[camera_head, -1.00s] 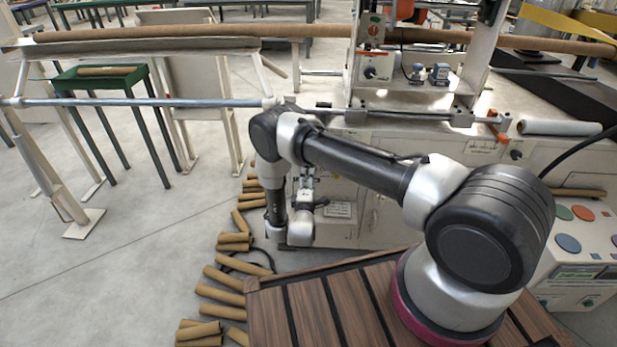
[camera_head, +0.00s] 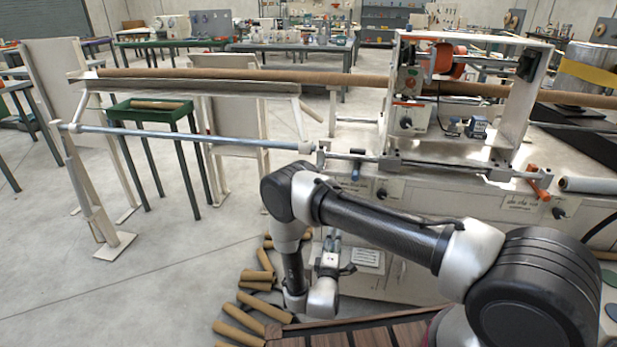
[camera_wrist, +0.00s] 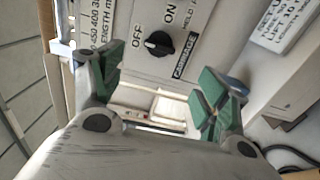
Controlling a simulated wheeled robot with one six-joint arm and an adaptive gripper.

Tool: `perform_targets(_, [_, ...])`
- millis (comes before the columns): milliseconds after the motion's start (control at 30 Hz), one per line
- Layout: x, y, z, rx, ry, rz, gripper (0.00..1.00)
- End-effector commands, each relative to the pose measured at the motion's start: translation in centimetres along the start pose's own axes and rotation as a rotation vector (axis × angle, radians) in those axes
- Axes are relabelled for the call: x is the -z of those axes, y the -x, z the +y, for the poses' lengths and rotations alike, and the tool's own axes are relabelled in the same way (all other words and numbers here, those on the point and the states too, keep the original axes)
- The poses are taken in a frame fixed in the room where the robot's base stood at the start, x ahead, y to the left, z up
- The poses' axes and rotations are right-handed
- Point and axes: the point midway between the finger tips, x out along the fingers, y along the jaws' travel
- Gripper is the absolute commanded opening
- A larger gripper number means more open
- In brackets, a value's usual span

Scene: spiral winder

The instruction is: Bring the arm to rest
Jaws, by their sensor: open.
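My arm is folded, with its black-and-silver links reaching left and its wrist hanging low in front of the machine. In the head view my gripper (camera_head: 331,246) is small, beside the pale front of the spiral winder (camera_head: 385,273). In the wrist view my gripper (camera_wrist: 158,85) is open, with green pads on both fingers and nothing between them. A black carriage switch knob (camera_wrist: 159,44) on a panel marked OFF and ON shows beyond the fingertips. No contact with the panel is visible.
A long steel rod (camera_head: 190,135) runs left from the machine to a stand. Brown cardboard tubes (camera_head: 238,331) lie on the floor beside a slatted wooden platform (camera_head: 372,336). A green stool (camera_head: 152,112) holds another tube.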

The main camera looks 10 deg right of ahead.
Motion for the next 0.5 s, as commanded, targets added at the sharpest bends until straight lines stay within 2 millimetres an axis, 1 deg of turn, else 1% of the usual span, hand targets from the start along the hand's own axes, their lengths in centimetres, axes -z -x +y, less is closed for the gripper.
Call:
perform_targets(67, [0.0,0.0,-0.3,0.011,-0.042,-0.001,0.75])
perform_targets(133, [-0.1,0.1,-2.2,0.093,-0.121,-0.010,0.75])
perform_targets(167, [0.0,0.1,-3.4,0.145,-0.159,-0.010,0.75])
perform_targets(233, [0.0,0.9,-6.9,0.297,-0.244,-0.018,0.75])
perform_targets(267, [-0.2,1.6,-8.5,0.374,-0.276,-0.027,0.75])
perform_targets(300, [-0.6,2.9,-10.7,0.482,-0.312,-0.044,0.75])
perform_targets(333, [-0.9,4.0,-12.2,0.563,-0.335,-0.061,0.75])
perform_targets(367, [-0.9,4.9,-13.2,0.639,-0.361,-0.080,0.75])
perform_targets(400, [-0.7,6.1,-14.1,0.735,-0.397,-0.105,0.75])
perform_targets(433, [-0.3,6.9,-14.3,0.804,-0.424,-0.126,0.75])
perform_targets(500, [0.5,8.7,-14.0,0.960,-0.484,-0.187,0.75])
